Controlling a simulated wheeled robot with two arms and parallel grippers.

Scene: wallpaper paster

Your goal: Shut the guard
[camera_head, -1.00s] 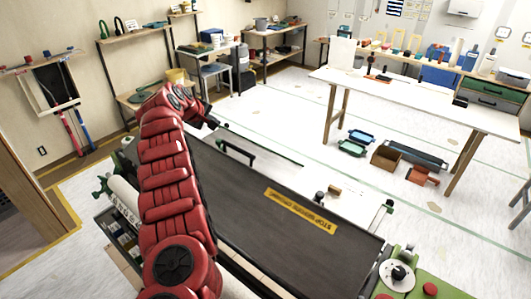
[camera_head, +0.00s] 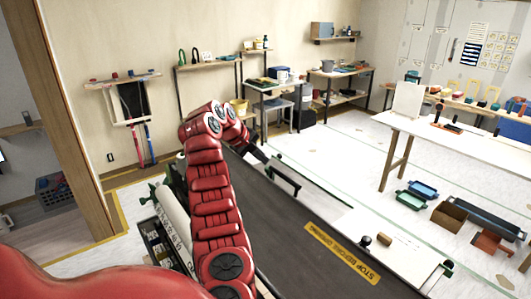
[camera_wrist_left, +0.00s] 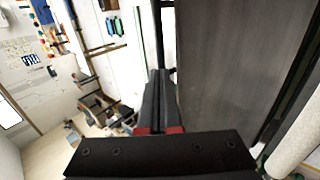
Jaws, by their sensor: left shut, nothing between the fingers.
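The guard (camera_head: 285,215) is a long dark panel with a yellow warning label (camera_head: 342,254), whose text reads upside down. A black bar handle (camera_head: 284,178) stands near its far end. My left gripper (camera_head: 262,157) is by the handle's far end, shut and empty. In the left wrist view its fingers (camera_wrist_left: 160,95) are together beside the edge of the dark panel (camera_wrist_left: 225,70). A thin dark bar shows just past the fingertips; I cannot tell whether they touch it. My red left arm hides part of the machine. My right gripper is not in view.
A pale roll (camera_head: 174,215) lies along the machine's left side. Shelves line the back wall.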

